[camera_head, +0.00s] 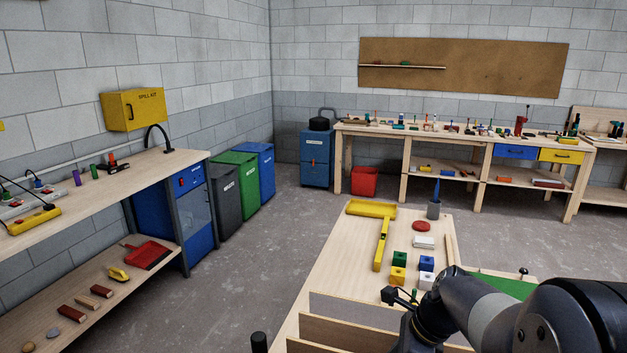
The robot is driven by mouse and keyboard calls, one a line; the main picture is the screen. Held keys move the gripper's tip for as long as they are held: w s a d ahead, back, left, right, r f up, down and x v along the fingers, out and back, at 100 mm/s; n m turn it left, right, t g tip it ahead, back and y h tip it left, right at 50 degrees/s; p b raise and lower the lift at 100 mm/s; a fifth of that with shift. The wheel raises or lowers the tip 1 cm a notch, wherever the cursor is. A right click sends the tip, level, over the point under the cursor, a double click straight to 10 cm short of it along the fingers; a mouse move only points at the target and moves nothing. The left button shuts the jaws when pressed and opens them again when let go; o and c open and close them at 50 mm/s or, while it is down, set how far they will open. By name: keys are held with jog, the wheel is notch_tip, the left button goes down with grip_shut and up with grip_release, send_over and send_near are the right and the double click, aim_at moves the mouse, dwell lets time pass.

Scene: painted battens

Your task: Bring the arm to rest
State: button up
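My arm (485,304) reaches in from the lower right and bends down over the near end of a light wooden table (345,245). My gripper's end is low near the bottom edge, behind the wooden dividers and my own arm links. Its fingertips do not show, so I cannot see whether it holds anything. Green, blue and yellow blocks, among them a blue block (427,263) and a yellow block (397,275), stand on the table just beyond the arm.
Workbenches line the walls; open floor (285,245) lies left of the table.

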jog(key=v, duration=0.9)
jog(key=shift+s+d+r, duration=0.1)
jog(key=shift+r, duration=0.25)
jog(key=x, duration=1.1)
notch_tip(320, 180, up, 6)
jog(key=p, duration=0.3)
jog(key=shift+p, duration=0.4)
jog(key=shift+r, duration=0.15)
